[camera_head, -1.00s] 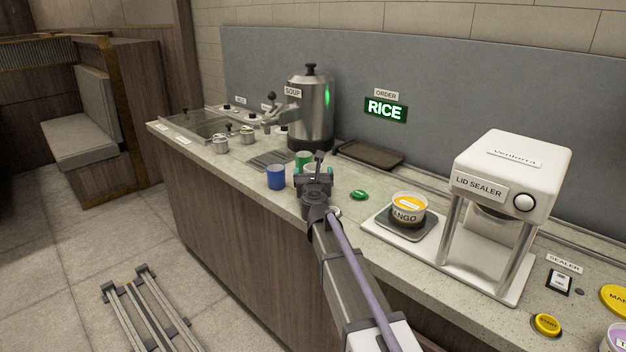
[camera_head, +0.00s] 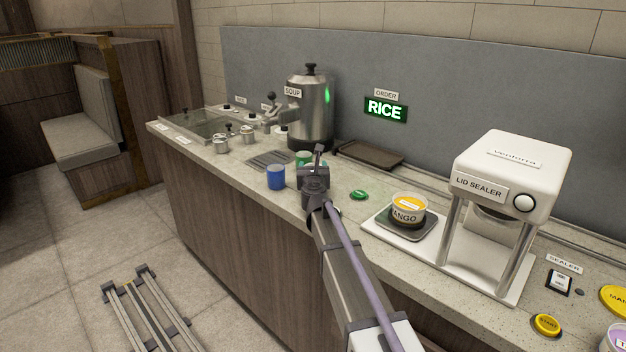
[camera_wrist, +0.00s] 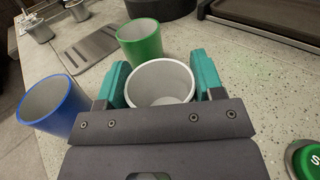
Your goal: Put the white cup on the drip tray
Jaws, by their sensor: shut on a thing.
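The white cup (camera_wrist: 160,82) is between the two teal fingers of my gripper (camera_wrist: 160,88) in the wrist view, its open top showing. My gripper is shut on it. In the head view my gripper (camera_head: 315,172) hides the white cup. The drip tray (camera_wrist: 92,47) is a grey slotted plate at the upper left of the wrist view, apart from the cup. It also shows in the head view (camera_head: 268,159), in front of the soup urn. I cannot tell whether the cup touches the counter.
A blue cup (camera_head: 275,177) stands left of my gripper and a green cup (camera_wrist: 141,42) stands just beyond it, towards the drip tray. The soup urn (camera_head: 310,110) stands behind. A dark tray (camera_head: 370,154) and a green button (camera_head: 359,195) lie to the right.

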